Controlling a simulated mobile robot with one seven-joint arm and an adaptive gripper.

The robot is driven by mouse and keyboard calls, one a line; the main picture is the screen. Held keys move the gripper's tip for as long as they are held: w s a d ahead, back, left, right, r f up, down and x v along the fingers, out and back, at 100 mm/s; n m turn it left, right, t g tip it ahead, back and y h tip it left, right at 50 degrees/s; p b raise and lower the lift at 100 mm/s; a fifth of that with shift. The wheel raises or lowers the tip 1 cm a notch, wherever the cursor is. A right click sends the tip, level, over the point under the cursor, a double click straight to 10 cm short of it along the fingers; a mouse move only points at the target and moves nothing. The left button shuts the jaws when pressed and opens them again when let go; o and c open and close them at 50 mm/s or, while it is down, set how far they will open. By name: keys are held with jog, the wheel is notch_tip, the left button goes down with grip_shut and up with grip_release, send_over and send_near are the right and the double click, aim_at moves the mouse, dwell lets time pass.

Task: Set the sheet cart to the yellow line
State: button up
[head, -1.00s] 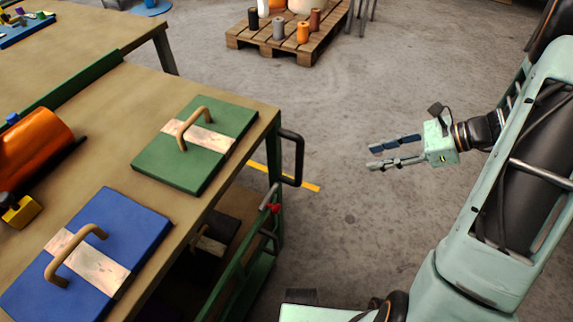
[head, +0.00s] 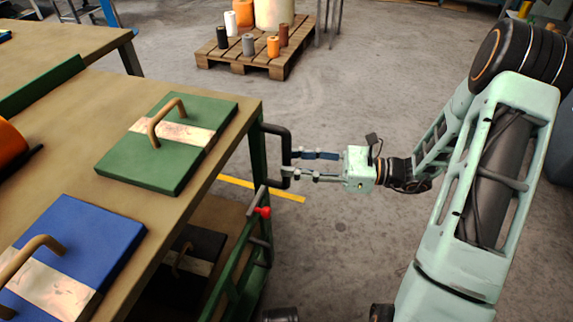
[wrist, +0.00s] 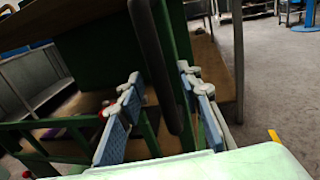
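The sheet cart, with a brown top (head: 215,185) and green frame, stands at the left in the head view. My gripper (head: 287,163) is at this handle, and in the wrist view the handle bar (wrist: 160,65) passes between the two blue-padded fingers (wrist: 163,85). The fingers look apart, with no clear grip on the bar. The yellow line (head: 290,195) lies on the floor beside and partly behind the cart's right side; its left end is hidden by the cart.
A green die (head: 190,155) and a blue die (head: 95,235) with handles lie on the cart top. A dark die (head: 195,245) sits on the lower shelf. A red knob (head: 263,211) is on the frame. A pallet with spools (head: 235,62) stands behind.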

jog(key=shift+w+a, duration=0.15)
jog(key=shift+a, duration=0.9)
jog(key=shift+c, duration=0.2)
grip_shut()
